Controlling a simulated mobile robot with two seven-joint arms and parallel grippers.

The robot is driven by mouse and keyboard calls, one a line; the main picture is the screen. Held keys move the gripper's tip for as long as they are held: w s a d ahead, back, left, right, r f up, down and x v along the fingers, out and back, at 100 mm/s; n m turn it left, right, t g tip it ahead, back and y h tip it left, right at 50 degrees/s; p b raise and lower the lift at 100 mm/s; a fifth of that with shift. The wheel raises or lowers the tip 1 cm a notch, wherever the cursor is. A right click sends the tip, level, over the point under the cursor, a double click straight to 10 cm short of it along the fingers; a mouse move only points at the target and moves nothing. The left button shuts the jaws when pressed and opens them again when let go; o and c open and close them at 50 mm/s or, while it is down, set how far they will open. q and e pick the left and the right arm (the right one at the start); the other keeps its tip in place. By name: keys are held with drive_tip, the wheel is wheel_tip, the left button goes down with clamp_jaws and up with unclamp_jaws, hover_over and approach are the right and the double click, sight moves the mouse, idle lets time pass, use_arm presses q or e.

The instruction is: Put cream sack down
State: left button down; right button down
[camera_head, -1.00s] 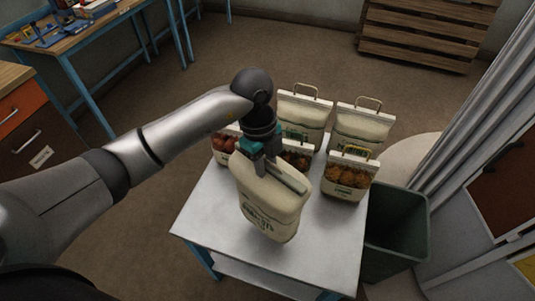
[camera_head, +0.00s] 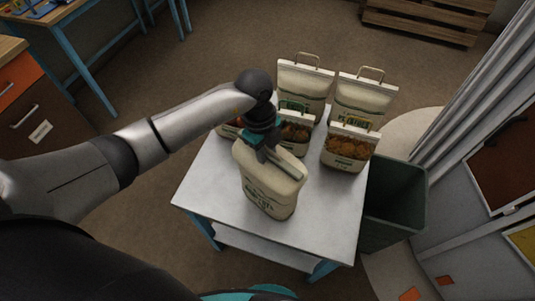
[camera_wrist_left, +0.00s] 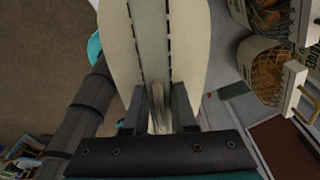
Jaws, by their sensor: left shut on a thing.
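The cream sack (camera_head: 268,192) hangs upright from my left gripper (camera_head: 277,158) over the front middle of the white table (camera_head: 322,232). The gripper is shut on the sack's top edge. In the left wrist view the sack (camera_wrist_left: 120,45) fills the upper middle, with dark stitching, and the two fingers of the gripper (camera_wrist_left: 159,110) pinch it. The sack's lower end is close to the table top; I cannot tell whether it touches. My right gripper is not in view.
Behind stand two tall cream bags (camera_head: 304,83) (camera_head: 362,98) with handles. A bag with brown contents (camera_head: 348,148) stands at right, another bag (camera_head: 296,132) behind my gripper. A dark green bin (camera_head: 394,205) stands right of the table. The table's front right is clear.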

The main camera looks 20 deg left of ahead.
use_arm(q)
drive_tip(key=shift+w+r, duration=0.15)
drive_tip(key=shift+w, duration=0.05)
drive_tip(key=c, duration=1.1)
unclamp_jaws()
drive_tip(key=shift+s+f, duration=0.2)
drive_tip(key=o, duration=0.4)
drive_tip(key=shift+r, duration=0.15)
drive_tip(key=r, duration=0.4)
drive_tip(key=a+r, duration=0.1)
drive_tip(key=r, duration=0.6)
drive_tip(key=shift+w+a+r, duration=0.35)
drive_tip(key=shift+r, duration=0.05)
drive_tip(key=shift+d, duration=0.1)
